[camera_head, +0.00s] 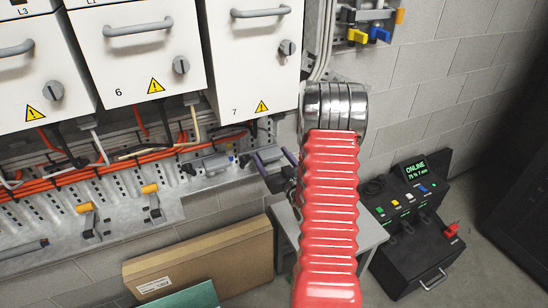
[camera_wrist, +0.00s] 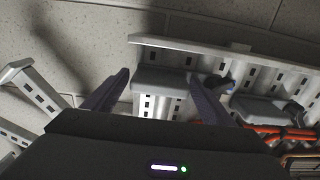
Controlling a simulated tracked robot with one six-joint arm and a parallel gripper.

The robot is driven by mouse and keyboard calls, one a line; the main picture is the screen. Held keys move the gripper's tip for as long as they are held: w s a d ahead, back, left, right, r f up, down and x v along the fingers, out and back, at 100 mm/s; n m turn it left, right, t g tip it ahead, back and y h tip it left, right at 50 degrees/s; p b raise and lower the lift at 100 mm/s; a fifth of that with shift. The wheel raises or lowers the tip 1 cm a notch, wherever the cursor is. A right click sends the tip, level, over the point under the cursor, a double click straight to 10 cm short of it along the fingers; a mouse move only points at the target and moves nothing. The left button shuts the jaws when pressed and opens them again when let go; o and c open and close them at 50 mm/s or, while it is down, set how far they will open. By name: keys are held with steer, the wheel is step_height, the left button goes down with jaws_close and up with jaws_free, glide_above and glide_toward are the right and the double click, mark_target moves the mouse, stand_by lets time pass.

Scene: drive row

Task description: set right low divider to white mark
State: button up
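My gripper (camera_head: 273,160) is at the right end of the slotted metal panel, below cabinet 7. Its two dark purple fingers stand apart with a gap between them, and they also show in the wrist view (camera_wrist: 158,78). Beyond that gap, a grey block (camera_wrist: 165,84) sits on a slotted metal rail; I cannot tell whether a finger touches it. In the head view, grey blocks (camera_head: 211,164) sit on the panel left of my gripper. I cannot tell for certain which piece is the right low divider. I cannot make out a white mark.
Orange cables (camera_head: 85,168) run along the panel. Yellow-topped brackets (camera_head: 88,218) stand on its lower part. A cardboard box (camera_head: 205,262), a grey table (camera_head: 372,235) and a black console (camera_head: 412,225) stand below. Cabinet 7 (camera_head: 255,55) overhangs the panel.

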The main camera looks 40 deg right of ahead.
steer(key=c, duration=1.3)
steer(key=shift+r, duration=1.55)
steer(key=o, duration=1.5)
steer(key=shift+o, duration=0.2)
steer(key=shift+s, duration=0.2)
steer(key=v, duration=1.3)
steer(key=shift+s+a, duration=0.15)
steer(key=shift+s, duration=0.05)
